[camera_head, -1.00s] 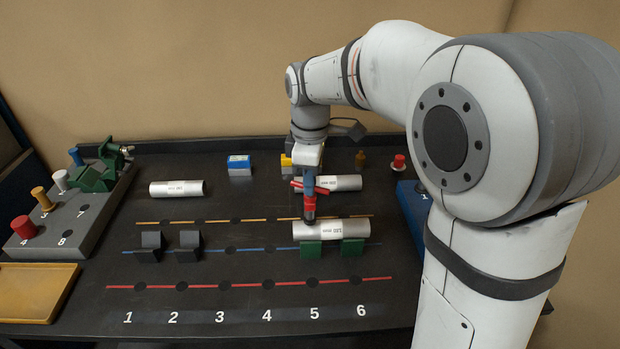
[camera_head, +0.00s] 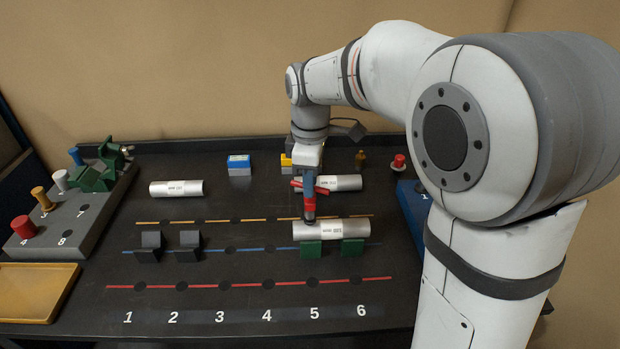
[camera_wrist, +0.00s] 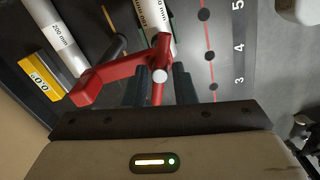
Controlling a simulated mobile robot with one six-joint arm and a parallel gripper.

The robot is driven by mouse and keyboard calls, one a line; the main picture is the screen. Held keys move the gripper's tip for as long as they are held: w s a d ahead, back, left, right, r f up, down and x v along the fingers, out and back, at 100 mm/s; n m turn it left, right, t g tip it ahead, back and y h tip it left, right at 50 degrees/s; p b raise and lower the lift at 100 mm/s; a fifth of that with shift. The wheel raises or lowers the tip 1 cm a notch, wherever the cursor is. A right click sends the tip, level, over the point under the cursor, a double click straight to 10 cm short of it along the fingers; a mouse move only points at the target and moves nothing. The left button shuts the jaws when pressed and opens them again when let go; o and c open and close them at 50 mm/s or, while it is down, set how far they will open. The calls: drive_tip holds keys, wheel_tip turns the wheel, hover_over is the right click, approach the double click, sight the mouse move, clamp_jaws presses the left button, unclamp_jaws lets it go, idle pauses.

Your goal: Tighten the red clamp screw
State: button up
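The red clamp (camera_head: 309,202) is at the left end of the silver pipe (camera_head: 335,231) that rests on two green V-blocks (camera_head: 311,249). My gripper (camera_head: 309,190) is directly above it, pointing down. In the wrist view the clamp's red arm (camera_wrist: 118,72) reaches to the left and ends in a block. A round pale screw end (camera_wrist: 160,76) and a red stem lie between my two dark fingers (camera_wrist: 160,88). I cannot tell whether the fingers press on the screw. The clamp's lower part is hidden.
Another silver pipe (camera_head: 338,182) lies behind the clamp, and one (camera_head: 176,188) lies at the left. Black V-blocks (camera_head: 151,247) stand on the blue line. A blue box (camera_head: 239,165) and a red button (camera_head: 399,161) are at the back. The front middle is clear.

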drive_tip(key=o, duration=1.6)
drive_tip(key=shift+r, duration=0.15)
wheel_tip(320, 180, up, 8)
drive_tip(key=shift+f, duration=0.2)
